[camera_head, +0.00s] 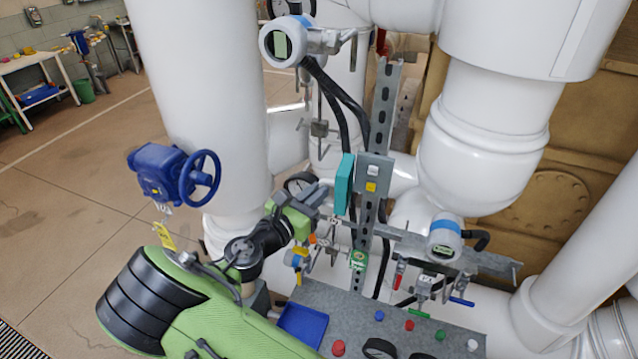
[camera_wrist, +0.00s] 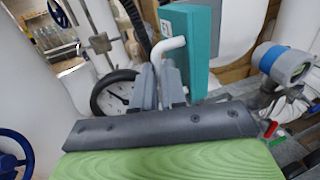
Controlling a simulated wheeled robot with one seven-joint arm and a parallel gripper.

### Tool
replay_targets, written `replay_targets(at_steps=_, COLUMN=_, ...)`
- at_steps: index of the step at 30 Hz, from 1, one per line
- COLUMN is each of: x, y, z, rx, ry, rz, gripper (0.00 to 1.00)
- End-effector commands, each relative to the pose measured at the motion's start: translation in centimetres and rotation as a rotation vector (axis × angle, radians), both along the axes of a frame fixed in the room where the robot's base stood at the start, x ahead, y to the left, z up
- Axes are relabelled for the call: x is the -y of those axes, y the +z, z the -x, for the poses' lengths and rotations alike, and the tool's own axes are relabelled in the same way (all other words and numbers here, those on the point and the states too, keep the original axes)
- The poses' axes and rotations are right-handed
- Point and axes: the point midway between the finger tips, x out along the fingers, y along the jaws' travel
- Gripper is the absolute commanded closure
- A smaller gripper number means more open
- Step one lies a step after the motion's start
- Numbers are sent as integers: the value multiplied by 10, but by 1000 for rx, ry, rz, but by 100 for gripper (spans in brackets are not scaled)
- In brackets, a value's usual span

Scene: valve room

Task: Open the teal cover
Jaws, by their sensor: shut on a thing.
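The teal cover (camera_head: 344,184) is a flat panel swung out from the grey box (camera_head: 375,172) on the upright metal rail. It stands open at its left side, and the box's front with a white and a yellow button shows. In the wrist view the cover (camera_wrist: 200,50) fills the upper middle, with a white bent handle (camera_wrist: 172,45) on its face. My gripper (camera_head: 322,191) is at the cover's left side. In the wrist view its fingers (camera_wrist: 160,82) are shut on the handle's lower end, which is mostly hidden between them.
A round gauge (camera_wrist: 115,92) is close to my fingers' left. Large white pipes (camera_head: 200,100) stand left and right. A blue valve with handwheel (camera_head: 200,178) is at left. A grey panel with coloured buttons (camera_head: 440,340) and a blue tray (camera_head: 302,326) lie below. Black cables run behind the cover.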

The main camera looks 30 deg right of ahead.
Motion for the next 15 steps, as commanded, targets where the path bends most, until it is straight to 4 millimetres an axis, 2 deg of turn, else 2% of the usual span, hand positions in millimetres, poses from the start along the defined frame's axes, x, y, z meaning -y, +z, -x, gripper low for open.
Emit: replay_targets(at_steps=15, x=-4, y=-1, z=2, rx=-6, ry=-67, rz=2, gripper=100)
